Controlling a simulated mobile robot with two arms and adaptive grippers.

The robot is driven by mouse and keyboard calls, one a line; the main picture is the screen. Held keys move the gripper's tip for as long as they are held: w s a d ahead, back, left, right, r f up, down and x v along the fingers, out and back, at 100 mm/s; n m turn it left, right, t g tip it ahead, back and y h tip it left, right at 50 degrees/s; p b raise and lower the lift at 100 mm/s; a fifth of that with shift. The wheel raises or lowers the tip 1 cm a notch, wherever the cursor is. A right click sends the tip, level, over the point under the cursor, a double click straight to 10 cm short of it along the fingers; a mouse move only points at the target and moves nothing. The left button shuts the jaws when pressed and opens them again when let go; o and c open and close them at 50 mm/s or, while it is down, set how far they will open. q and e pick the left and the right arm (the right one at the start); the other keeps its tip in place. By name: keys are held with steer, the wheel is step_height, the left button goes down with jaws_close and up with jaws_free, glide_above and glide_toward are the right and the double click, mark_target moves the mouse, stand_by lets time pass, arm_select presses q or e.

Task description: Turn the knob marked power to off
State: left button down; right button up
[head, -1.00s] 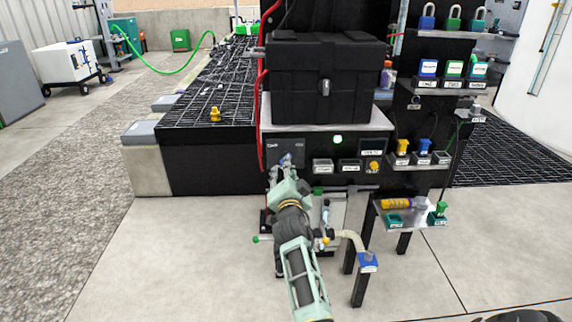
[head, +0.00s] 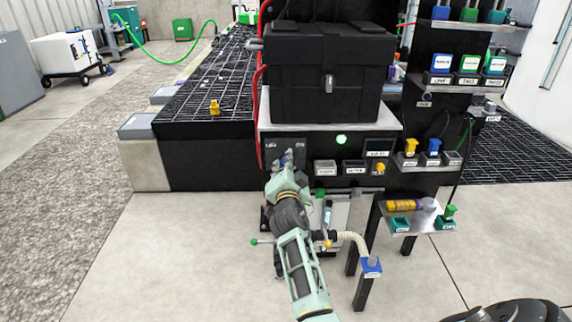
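The black control panel (head: 313,149) is on the front of the cabinet under the large black case. Small labels show at its upper left, too small to read. The power knob cannot be made out; the gripper covers that part of the panel. I cannot tell whether the fingers are open or shut on something. A lit green lamp (head: 341,139) shows right of the gripper. My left gripper is not in view.
A black case (head: 325,75) stands on the cabinet top. A yellow knob (head: 380,168) is at the panel's right. Right of it are shelves with coloured padlocks and a low stand (head: 418,219). A red hose (head: 260,125) runs down the cabinet's left side.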

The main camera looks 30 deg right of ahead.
jaws_close()
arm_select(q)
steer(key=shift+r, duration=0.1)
arm_select(e)
steer(key=shift+n, duration=8.9)
